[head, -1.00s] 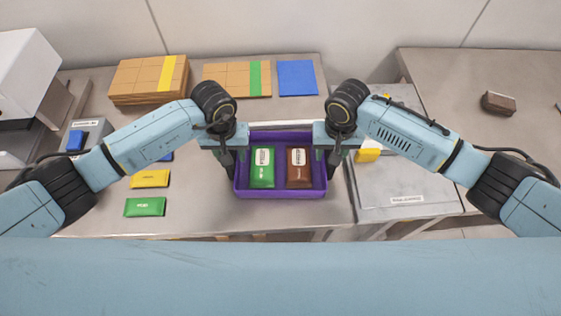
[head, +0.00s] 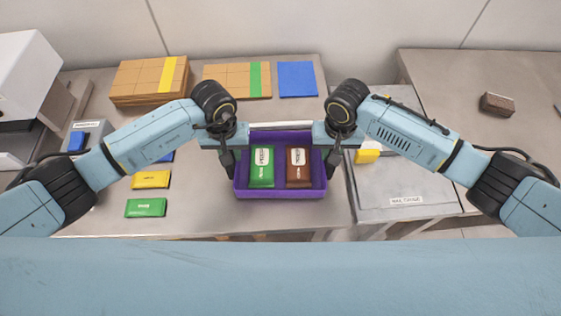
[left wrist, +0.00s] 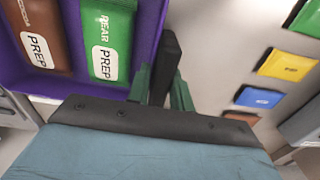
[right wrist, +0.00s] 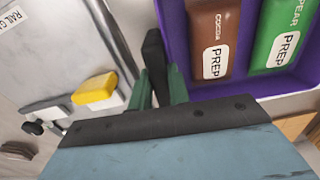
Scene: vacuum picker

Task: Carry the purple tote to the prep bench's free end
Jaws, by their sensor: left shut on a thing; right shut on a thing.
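The purple tote (head: 280,193) is at the middle of the head view, over the near part of the central bench. It holds a green pouch (head: 261,167) and a brown pouch (head: 298,168) side by side. The left wrist view shows their labels, PEAR PREP on the green and COCOA PREP on the brown. My left gripper (head: 230,163) is shut on the tote's left wall. My right gripper (head: 332,163) is shut on its right wall. I cannot tell whether the tote's bottom touches the bench.
Green (head: 145,207) and yellow (head: 150,179) pouches lie left of the tote. Cartons (head: 150,80) and a blue sheet (head: 297,78) lie behind. A grey plate (head: 400,185) with a yellow block (head: 367,156) is to the right. The far-right bench (head: 450,85) is mostly clear, with a brown block (head: 497,104).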

